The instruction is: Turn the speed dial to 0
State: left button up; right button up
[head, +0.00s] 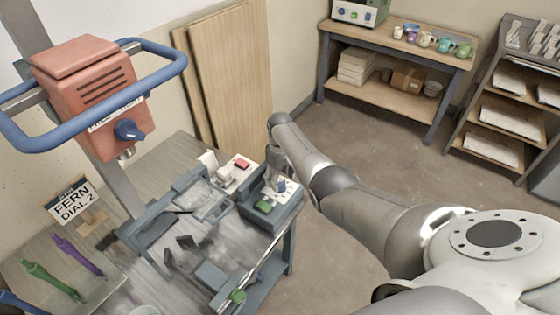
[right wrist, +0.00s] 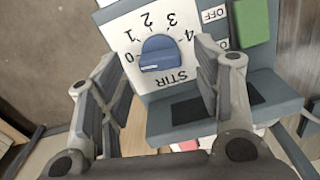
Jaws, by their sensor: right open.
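The speed dial is a blue knob (right wrist: 160,54) on a white STIR plate (right wrist: 150,88) numbered 0 to 4, seen upside down in the right wrist view. The 0 is at its left and the 4 at its upper right. I cannot tell which number the knob points to. In the head view the knob (head: 282,186) is small, on a grey control box (head: 258,218). My right gripper (right wrist: 155,58) is open, its fingers on either side of the knob with gaps visible. It also shows in the head view (head: 280,170), over the box. My left gripper is not in view.
A green button (right wrist: 252,22) and OFF labels sit beside the dial. A red button (head: 242,163) is on a nearby white box. A red mixer head (head: 95,90) with its own blue knob stands left. A sign (head: 72,202) reads FERN DIAL 2. Shelves stand at the back.

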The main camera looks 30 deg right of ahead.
aim_at(280, 183)
notch_tip(280, 183, up, 10)
jog(key=shift+r, duration=0.25)
jog(key=shift+s+f, duration=0.1)
dwell(0.5)
